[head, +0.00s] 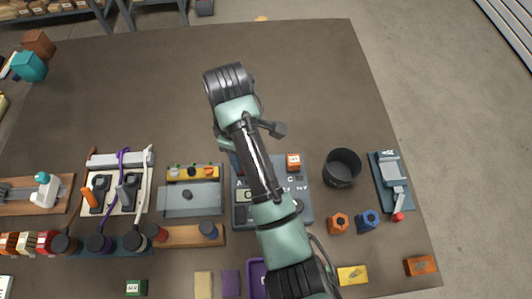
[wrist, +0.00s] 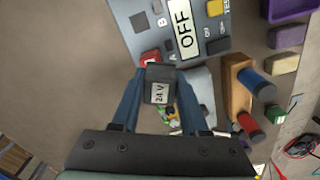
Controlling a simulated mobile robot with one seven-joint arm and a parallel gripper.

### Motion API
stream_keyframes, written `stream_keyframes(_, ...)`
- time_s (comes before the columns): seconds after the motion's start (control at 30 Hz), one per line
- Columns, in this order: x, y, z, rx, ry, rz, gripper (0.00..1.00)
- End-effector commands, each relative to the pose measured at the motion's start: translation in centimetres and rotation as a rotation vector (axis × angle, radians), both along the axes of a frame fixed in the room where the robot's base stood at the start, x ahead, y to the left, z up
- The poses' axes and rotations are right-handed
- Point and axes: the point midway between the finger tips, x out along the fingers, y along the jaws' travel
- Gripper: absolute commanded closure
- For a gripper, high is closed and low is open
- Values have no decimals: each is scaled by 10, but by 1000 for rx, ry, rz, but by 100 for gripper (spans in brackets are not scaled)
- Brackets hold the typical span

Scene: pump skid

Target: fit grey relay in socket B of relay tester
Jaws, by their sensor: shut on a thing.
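My gripper (wrist: 158,82) is shut on a dark grey relay marked 24 V (wrist: 160,93) in the wrist view, one blue finger on each side. The relay tester (wrist: 193,32) lies beyond it, its display reading OFF. A dark socket, socket B (wrist: 139,22), shows beside the letter B and looks empty. A red piece (wrist: 148,58) sits by the letter A, close to the held relay. The relay appears short of socket B in the picture; its height above the tester cannot be told. In the head view my arm covers much of the tester (head: 304,207) and hides the gripper.
A black cup (head: 342,168) stands right of the tester. Orange and blue nuts (head: 338,223) lie at lower right.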

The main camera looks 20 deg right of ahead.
Motion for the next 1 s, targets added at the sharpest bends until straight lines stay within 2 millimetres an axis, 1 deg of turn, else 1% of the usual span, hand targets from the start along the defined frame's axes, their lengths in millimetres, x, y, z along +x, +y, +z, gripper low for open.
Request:
stream_keyframes(0.03, 3, -15, -7, -4, -1, 70, 100)
stream_keyframes(0.1, 5, -29, -9, -3, 0, 172, 100)
stream_keyframes(0.2, 5, -45, -14, -2, 0, 286, 100)
stream_keyframes(0.3, 4, -56, -16, 0, 0, 360, 100)
stream_keyframes(0.43, 3, -63, -18, 0, 0, 407, 100)
stream_keyframes(0.67, 3, -64, -27, 1, -1, 415, 100)
stream_keyframes(1.0, 3, -63, -57, 1, -1, 414, 100)
